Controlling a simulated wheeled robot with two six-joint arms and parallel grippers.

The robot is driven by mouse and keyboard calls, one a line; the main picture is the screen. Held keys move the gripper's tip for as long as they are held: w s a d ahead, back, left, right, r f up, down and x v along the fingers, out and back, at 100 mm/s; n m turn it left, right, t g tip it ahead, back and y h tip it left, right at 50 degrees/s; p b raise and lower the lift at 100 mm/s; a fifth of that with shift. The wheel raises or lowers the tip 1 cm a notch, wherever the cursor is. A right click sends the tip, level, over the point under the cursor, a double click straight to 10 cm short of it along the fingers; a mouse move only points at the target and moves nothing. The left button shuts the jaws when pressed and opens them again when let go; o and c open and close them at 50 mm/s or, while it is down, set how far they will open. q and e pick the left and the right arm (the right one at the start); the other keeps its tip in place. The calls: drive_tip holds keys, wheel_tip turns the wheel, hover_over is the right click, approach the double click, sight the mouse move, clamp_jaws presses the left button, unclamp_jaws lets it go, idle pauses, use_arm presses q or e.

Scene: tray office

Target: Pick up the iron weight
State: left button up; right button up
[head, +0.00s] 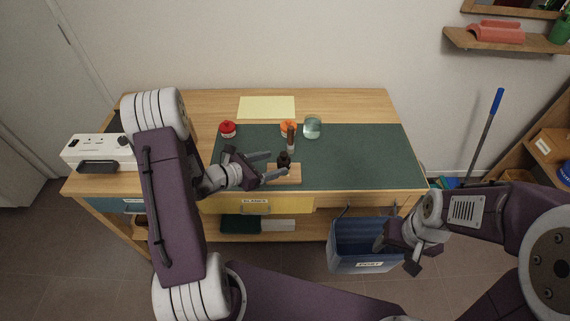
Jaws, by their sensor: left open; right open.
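The iron weight (284,160) appears as a small dark knobbed piece at the small wooden board (292,179) near the front of the green desk mat (360,165). My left gripper (273,166) is open, pointing right, with its fingertips just left of the weight. One finger shows above and the other nearer the board's front; I cannot tell whether either touches the weight. My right gripper (392,257) is open and empty, low in front of the blue bin and away from the desk top.
Close behind the weight stand a brown-handled item (291,137), an orange item (287,126) and a glass jar (312,127). A red-lidded pot (228,129) is at the mat's back left. The blue bin (350,240) stands on the floor. The mat's right side is clear.

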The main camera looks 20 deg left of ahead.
sight(278, 163)
use_arm(q)
drive_tip(key=shift+w+d+f, duration=0.1)
drive_tip(key=shift+w+f, duration=0.2)
drive_tip(key=shift+w, duration=0.15)
drive_tip(key=x, duration=0.5)
drive_tip(key=shift+f, duration=0.3)
drive_tip(key=shift+s, duration=0.1)
drive_tip(key=shift+c, duration=0.4)
drive_tip(key=shift+r, duration=0.1)
clamp_jaws()
